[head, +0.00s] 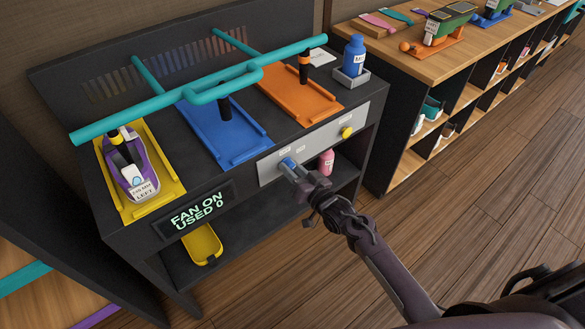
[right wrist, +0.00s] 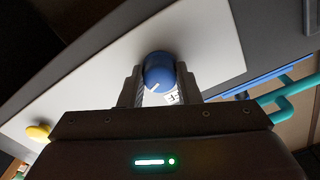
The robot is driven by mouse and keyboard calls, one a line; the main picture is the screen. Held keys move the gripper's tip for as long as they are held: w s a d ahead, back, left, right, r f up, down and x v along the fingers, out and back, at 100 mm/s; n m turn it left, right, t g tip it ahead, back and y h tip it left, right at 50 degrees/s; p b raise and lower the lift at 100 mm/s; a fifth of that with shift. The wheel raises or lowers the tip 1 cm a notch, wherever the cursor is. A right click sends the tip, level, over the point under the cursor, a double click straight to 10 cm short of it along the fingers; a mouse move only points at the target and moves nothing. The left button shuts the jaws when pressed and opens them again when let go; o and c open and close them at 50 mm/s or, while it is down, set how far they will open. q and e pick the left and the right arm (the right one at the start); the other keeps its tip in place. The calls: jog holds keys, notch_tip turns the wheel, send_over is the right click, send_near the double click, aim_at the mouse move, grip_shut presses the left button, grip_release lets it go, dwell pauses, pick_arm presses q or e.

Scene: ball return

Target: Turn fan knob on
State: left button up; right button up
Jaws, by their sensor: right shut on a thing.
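The blue fan knob (head: 287,164) is on the light grey panel (head: 318,139) on the front of the dark cabinet. My right gripper (head: 291,168) is at this knob, with its fingers on either side of it, shut on it. In the right wrist view the blue knob (right wrist: 158,72) sits between the two fingers, with a white pointer mark and a partly hidden label below it. The display (head: 196,212) on the cabinet front reads "FAN ON USED 0". My left gripper is not in view.
A yellow knob (head: 347,132) is on the same panel. A pink bottle (head: 326,162) stands on the shelf below. A teal rail (head: 170,98) runs above yellow, blue and orange trays; a purple device (head: 130,170) sits in the yellow one. Open floor lies right.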

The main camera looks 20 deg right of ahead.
dwell(0.3)
jog(key=o, duration=1)
jog(key=shift+s, duration=0.1)
jog(key=v, duration=0.7)
jog(key=shift+s+d, duration=0.15)
jog(key=shift+s, duration=0.15)
